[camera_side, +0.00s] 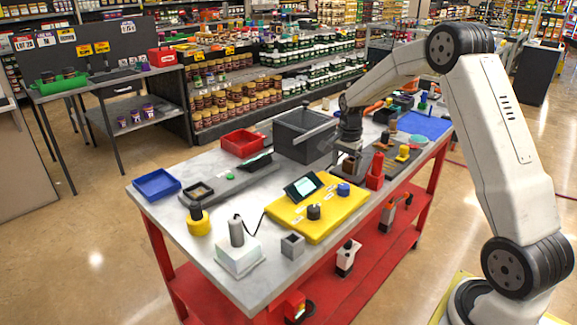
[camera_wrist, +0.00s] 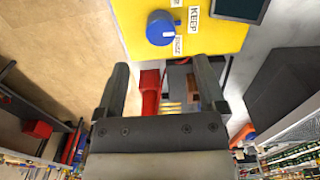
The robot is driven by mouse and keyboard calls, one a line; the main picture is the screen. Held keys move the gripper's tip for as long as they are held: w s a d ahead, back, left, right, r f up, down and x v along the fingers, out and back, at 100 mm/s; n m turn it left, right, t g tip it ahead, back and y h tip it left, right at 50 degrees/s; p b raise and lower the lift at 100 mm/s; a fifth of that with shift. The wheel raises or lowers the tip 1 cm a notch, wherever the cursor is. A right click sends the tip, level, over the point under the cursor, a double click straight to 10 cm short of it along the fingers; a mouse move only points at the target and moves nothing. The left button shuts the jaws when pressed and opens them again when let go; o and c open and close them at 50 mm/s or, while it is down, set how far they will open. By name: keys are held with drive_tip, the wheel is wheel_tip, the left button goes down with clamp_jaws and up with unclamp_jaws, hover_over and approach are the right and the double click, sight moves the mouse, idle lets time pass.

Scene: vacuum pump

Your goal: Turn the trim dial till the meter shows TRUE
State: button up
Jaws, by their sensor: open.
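A yellow panel (camera_side: 318,227) lies on the workbench and carries a tilted dark meter (camera_side: 303,187) with a lit screen. The screen text is too small to read. A black dial (camera_side: 314,211) stands at the panel's front and a blue dial (camera_side: 343,189) at its right; I cannot read which is the trim dial. In the wrist view, the blue dial (camera_wrist: 160,28) has a white pointer mark and sits by a label reading KEEP (camera_wrist: 194,20). The black dial is out of that view. My gripper (camera_wrist: 162,72) is open and empty, apart from the blue dial and behind it in the side view.
A red object (camera_side: 375,170) stands close right of the panel. A large grey bin (camera_side: 304,137) is behind it. A white box with a grey cylinder (camera_side: 238,246) and a small grey block (camera_side: 292,245) are in front. A cable runs to the panel's left side.

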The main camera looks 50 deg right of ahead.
sight(344, 185)
drive_tip(key=shift+d, duration=0.2)
drive_tip(key=shift+f, duration=0.2)
drive_tip(key=shift+f, duration=3.75)
clamp_jaws()
